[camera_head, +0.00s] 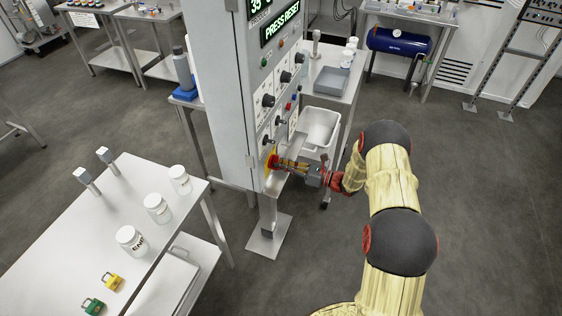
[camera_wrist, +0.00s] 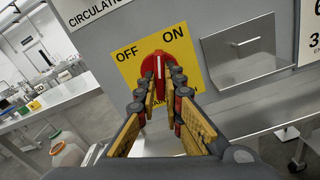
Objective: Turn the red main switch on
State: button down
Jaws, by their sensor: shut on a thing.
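The red main switch (camera_wrist: 157,68) sits on a yellow plate (camera_wrist: 184,53) marked OFF on the left and ON on the right. In the wrist view its white line stands about upright in the picture, between the two words. My gripper (camera_wrist: 157,88) has its fingers on both sides of the switch handle and is shut on it. The fingers hide the lower part of the switch and some of the plate's lettering. In the head view my gripper (camera_head: 275,162) reaches the yellow plate (camera_head: 269,160) low on the grey cabinet (camera_head: 225,90); the switch is mostly hidden there.
A metal holder (camera_wrist: 245,50) sticks out right of the plate, above a ledge. A table (camera_head: 60,220) with white jars (camera_head: 158,208) and two padlocks (camera_head: 112,281) stands left of the cabinet. A white bin (camera_head: 318,127) is behind my gripper.

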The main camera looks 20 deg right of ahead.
jog(key=m+p, duration=0.2)
jog(key=m, duration=0.2)
jog(key=shift+m, duration=0.4)
dwell(0.4)
jog(key=c, duration=1.9)
grip_release()
jog(key=shift+s+d, duration=0.1)
jog(key=v, duration=1.1)
jog(key=shift+s+d, duration=0.2)
jog(key=shift+d, duration=0.15)
